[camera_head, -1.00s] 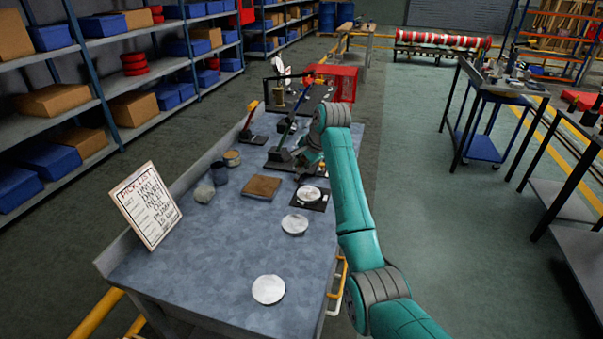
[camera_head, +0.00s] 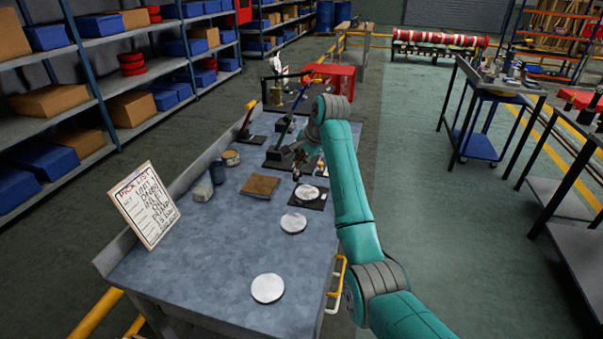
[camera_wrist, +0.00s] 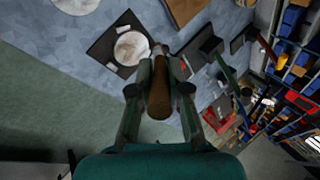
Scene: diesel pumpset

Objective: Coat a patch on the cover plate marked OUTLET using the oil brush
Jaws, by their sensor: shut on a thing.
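My gripper (camera_wrist: 162,67) is shut on the oil brush (camera_wrist: 159,95), whose brown handle lies between the fingers in the wrist view. The brush's far end points toward a pale round plate (camera_wrist: 131,48) on a dark square mat (camera_wrist: 104,47). From this view I cannot tell whether the brush touches the plate. In the head view my gripper (camera_head: 305,156) is just above and behind that plate (camera_head: 307,192). Two more pale discs lie nearer on the bench, one in the middle (camera_head: 293,223) and one at the front (camera_head: 267,288). No OUTLET marking is readable.
On the bench (camera_head: 215,260) are a brown square pad (camera_head: 260,186), small cans (camera_head: 203,192), a pick list board (camera_head: 145,205) and dark stands with upright levers (camera_head: 246,122). A red crate (camera_head: 334,80) stands at the back. The bench's front left is clear.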

